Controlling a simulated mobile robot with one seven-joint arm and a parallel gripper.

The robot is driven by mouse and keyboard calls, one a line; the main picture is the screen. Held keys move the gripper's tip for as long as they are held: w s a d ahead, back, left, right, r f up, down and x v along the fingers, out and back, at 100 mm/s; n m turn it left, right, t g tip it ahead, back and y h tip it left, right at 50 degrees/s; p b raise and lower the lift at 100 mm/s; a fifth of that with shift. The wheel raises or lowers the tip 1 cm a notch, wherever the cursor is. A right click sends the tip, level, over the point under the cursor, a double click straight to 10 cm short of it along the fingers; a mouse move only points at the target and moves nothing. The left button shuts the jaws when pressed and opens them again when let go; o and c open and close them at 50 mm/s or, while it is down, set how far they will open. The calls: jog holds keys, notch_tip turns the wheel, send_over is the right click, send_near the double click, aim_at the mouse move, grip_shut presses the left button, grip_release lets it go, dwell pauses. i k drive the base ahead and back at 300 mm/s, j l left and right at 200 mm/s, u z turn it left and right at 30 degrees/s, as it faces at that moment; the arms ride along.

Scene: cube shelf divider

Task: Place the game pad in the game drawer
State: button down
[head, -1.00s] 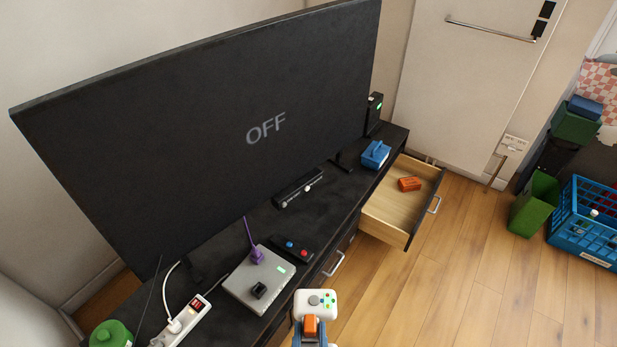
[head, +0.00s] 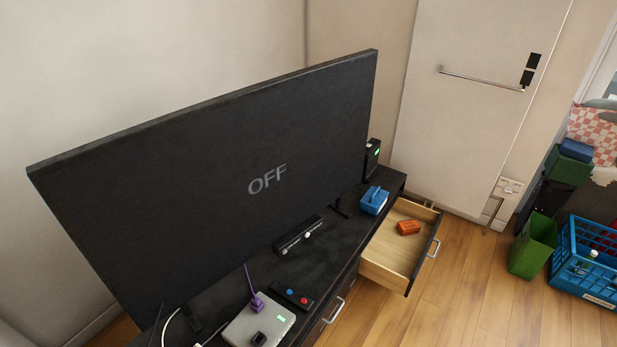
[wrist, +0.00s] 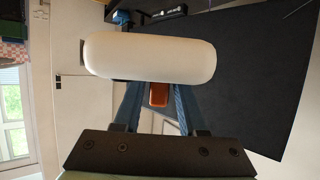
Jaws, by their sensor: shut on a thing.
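The game pad (wrist: 150,56) is white and rounded. In the wrist view it lies across the tips of my gripper (wrist: 158,92), which is shut on it. An orange part shows between the fingers. The head view does not show my gripper or the pad now. The open drawer (head: 380,272) with a pale wood inside is at the right end of the black TV cabinet (head: 330,240). An orange block (head: 408,227) lies inside it toward the back, and the rest of its floor is bare.
A large TV (head: 215,190) reading OFF stands on the cabinet. A blue object (head: 374,200) sits on top beside the drawer. A grey console (head: 258,325) and a dark controller (head: 291,296) are nearer. A green bin (head: 533,245) and a blue crate (head: 567,263) stand at the right; floor between is clear.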

aim_at(397, 260)
jog(key=i+l+z, duration=0.1)
jog(key=i+l, duration=0.5)
jog(key=i, duration=0.35)
jog(key=i+l+z, duration=0.15)
jog(key=i+l, duration=0.15)
jog(key=i, duration=0.15)
jog(key=i+l, duration=0.25)
jog(key=i, duration=0.25)
jog(key=i+l+z, duration=0.15)
jog(key=i, duration=0.3)
jog(key=l, duration=0.1)
